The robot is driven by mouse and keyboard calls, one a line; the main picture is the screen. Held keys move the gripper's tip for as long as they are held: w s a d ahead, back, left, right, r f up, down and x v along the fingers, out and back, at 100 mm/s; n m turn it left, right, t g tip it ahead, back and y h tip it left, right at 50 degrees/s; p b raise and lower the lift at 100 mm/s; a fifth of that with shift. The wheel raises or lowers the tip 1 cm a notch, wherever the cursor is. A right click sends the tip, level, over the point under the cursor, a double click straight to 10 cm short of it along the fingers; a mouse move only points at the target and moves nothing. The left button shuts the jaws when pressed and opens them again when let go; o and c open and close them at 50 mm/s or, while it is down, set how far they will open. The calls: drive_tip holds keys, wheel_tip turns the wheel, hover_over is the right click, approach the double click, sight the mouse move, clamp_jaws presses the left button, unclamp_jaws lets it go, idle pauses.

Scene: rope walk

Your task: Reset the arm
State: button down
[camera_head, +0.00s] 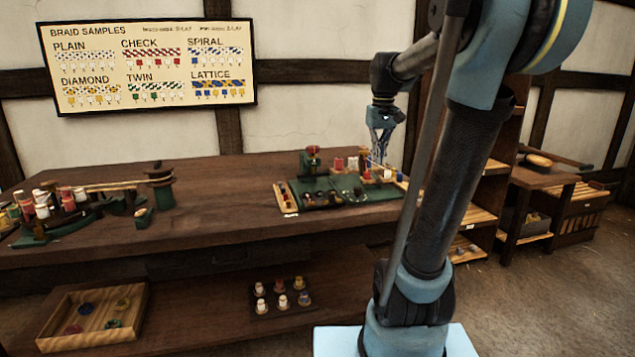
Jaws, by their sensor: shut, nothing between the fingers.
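My gripper (380,150) hangs fingers-down from my raised arm, above the right part of the long wooden workbench (225,190). It looks shut, with nothing seen between its fingers. Its tips are close to the back of the green mat (375,212) and the spools there; I cannot tell how high above them. My arm crosses the right half of the view and hides part of the bench's right end.
Spools and a braiding stand (65,205) are at the bench's left. A red spool (338,164) stands by the mat. Below are a wooden tray (60,325) and a bobbin rack (281,296). Shelves (485,215) stand right. The bench's middle is mostly clear.

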drive_tip(key=s+f+m+t, duration=0.1)
drive_tip(key=s+f, duration=2.1)
drive_tip(key=s, duration=0.1)
drive_tip(key=shift+s+f+m, duration=0.2)
drive_tip(key=shift+m, duration=0.2)
